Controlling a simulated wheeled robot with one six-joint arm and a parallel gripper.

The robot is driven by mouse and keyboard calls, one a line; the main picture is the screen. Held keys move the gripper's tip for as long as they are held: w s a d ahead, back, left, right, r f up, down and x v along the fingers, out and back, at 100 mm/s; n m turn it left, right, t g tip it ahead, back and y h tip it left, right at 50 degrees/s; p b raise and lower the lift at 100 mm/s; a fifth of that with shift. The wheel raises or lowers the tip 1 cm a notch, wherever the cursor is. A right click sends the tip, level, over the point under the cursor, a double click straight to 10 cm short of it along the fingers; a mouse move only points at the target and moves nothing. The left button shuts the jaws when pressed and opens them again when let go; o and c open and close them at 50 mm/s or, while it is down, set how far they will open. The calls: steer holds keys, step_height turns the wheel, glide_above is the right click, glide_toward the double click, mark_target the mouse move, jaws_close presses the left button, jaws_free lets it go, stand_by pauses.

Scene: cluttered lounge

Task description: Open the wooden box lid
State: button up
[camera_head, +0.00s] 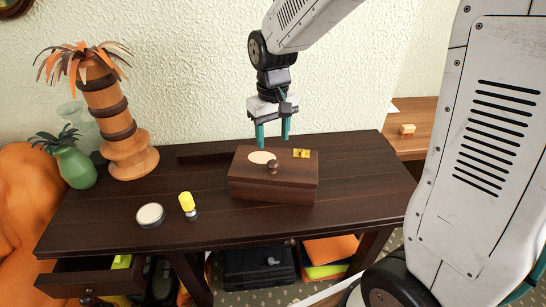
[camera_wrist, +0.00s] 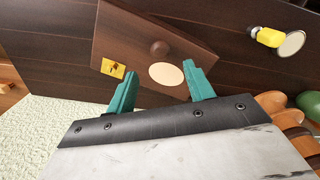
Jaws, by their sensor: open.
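The wooden box (camera_head: 272,188) is dark brown and stands on the dark wooden table. Its lid (camera_head: 285,163) looks closed and carries a round knob (camera_head: 272,166), a pale oval and a small yellow piece. In the wrist view the lid (camera_wrist: 136,36) lies beyond my fingers, with the knob (camera_wrist: 159,48) past their tips. My gripper (camera_head: 272,144) is open and empty, pointing down above the back edge of the box. In the wrist view my gripper (camera_wrist: 162,82) has its two teal fingers spread apart. The knob is not between them.
The dark table (camera_head: 345,190) has free room right of the box. A yellow-topped object (camera_head: 187,203) and a round pale-topped tin (camera_head: 150,215) stand at front left. A palm-shaped wooden ornament (camera_head: 110,110) and a green vase (camera_head: 75,167) stand at left. A drawer (camera_head: 85,280) hangs open below.

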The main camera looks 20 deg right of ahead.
mark_target(272, 161)
step_height(272, 161, down, 8)
steer(key=shift+r, duration=0.15)
stand_by(0.3)
steer(key=shift+c, duration=0.3)
jaws_close()
steer(key=shift+w+r, duration=0.1)
steer(key=shift+r, duration=0.05)
